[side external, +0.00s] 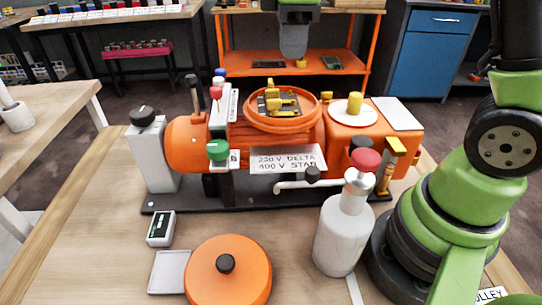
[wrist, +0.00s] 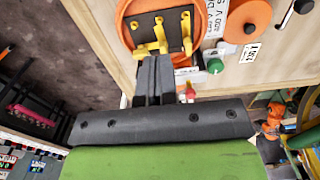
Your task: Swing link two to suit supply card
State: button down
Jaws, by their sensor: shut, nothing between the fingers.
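The orange motor has an open round terminal box (side external: 307,122) on top with a dark board and several yellow pieces. In the wrist view, three yellow links (wrist: 160,34) sit on the dark board; the middle one lies just above my fingertips, contact unclear. I see no link numbers. A small white card (wrist: 250,52) bears dark characters too small to read surely; a small dark-faced device (side external: 161,229) lies on the bench. My gripper (wrist: 153,58) is shut and empty; it hangs above the box (side external: 293,52).
A white bottle (side external: 342,235) with a red cap stands right. Red, blue and green knobs (side external: 217,150) rise left of the box. Bare bench lies at left front.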

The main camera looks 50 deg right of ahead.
jog(key=shift+w+a+f, duration=0.1)
jog(key=shift+f, duration=1.5)
jog(key=shift+w+f, duration=0.1)
jog(key=shift+f, duration=1.6)
jog(key=shift+a, duration=0.15)
jog(key=shift+s+a, duration=0.1)
jog(key=shift+a, duration=0.05)
jog(key=shift+s+d, duration=0.3)
jog(key=shift+d, duration=0.05)
notch_tip(320, 180, up, 6)
